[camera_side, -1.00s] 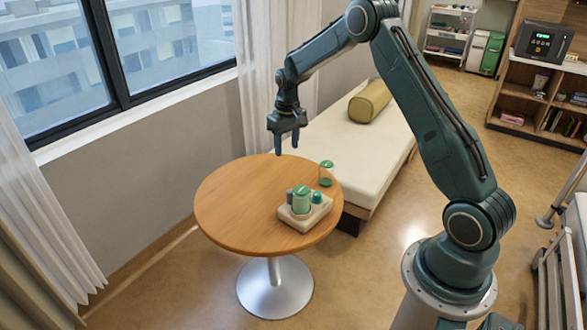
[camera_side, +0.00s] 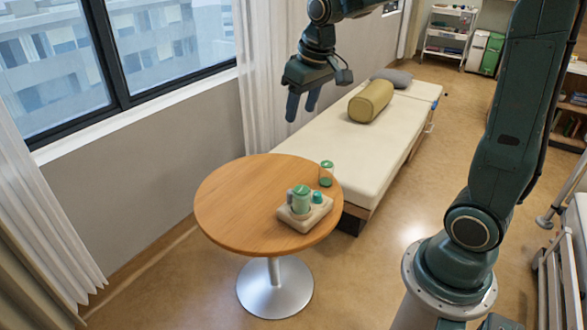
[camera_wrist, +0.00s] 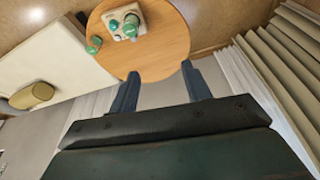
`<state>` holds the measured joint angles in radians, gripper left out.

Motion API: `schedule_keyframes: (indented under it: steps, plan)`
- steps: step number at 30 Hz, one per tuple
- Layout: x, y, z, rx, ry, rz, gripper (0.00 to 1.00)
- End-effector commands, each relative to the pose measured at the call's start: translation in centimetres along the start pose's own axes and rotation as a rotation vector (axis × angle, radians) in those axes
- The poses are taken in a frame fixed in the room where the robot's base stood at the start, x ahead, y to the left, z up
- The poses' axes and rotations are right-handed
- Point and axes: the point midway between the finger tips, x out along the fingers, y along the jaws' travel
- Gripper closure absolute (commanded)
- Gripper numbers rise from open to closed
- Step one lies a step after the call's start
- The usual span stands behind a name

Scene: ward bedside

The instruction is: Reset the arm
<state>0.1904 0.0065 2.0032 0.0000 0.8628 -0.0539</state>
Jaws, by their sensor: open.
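My gripper (camera_side: 302,106) is open and empty, high above the far side of the round wooden table (camera_side: 235,205) and near the window curtain. In the wrist view my gripper's two fingers (camera_wrist: 163,92) are spread apart with nothing between them. The table also shows in the wrist view (camera_wrist: 165,50), beyond the fingertips.
A clear green-lidded container (camera_side: 326,173) stands near the table's right edge. A bed (camera_side: 385,150) with an olive bolster (camera_side: 370,101) lies behind. Curtains (camera_side: 265,75) hang left.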

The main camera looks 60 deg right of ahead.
Motion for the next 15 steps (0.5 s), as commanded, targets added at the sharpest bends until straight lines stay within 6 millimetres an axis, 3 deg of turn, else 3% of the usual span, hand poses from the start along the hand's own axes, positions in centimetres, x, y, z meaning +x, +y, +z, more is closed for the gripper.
schedule_keyframes:
  steps: [6,15]
  plan:
    - [-3.4,-1.7,4.0,-0.031,0.055,-0.01,0.52]
    - [-6.2,-3.3,9.9,-0.068,0.121,-0.028,0.52]
